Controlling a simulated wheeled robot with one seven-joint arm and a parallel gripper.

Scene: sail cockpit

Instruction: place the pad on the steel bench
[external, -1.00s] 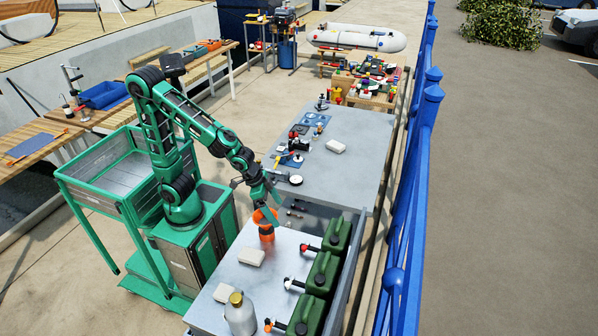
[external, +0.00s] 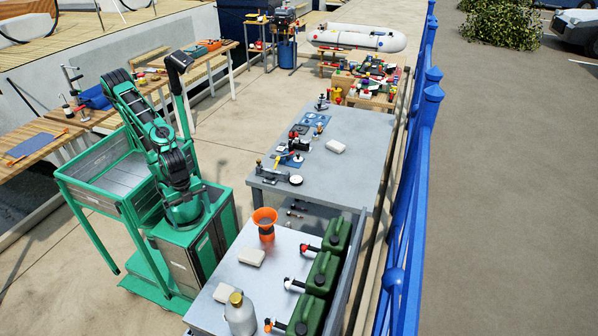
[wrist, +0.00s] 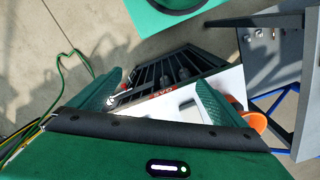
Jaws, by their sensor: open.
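Two cream block-shaped pads (external: 251,257) (external: 223,292) lie on the near light metal bench (external: 265,275), and a similar cream pad (external: 335,147) lies on the farther grey bench (external: 350,180). I cannot tell which pad or bench the task means. My gripper is not distinguishable in the external view, where my arm is folded back over my base. In the wrist view my gripper (wrist: 162,95) is open, its green fingers apart, with a dark grid and a white surface with red lettering seen between them. No pad is visible between the fingers.
An orange funnel (external: 265,222), a metal bottle (external: 240,314) and green jerry cans (external: 322,272) stand on the near bench. Tools crowd the left side of the farther bench; its right side is mostly clear. A blue fence (external: 415,170) runs along the right.

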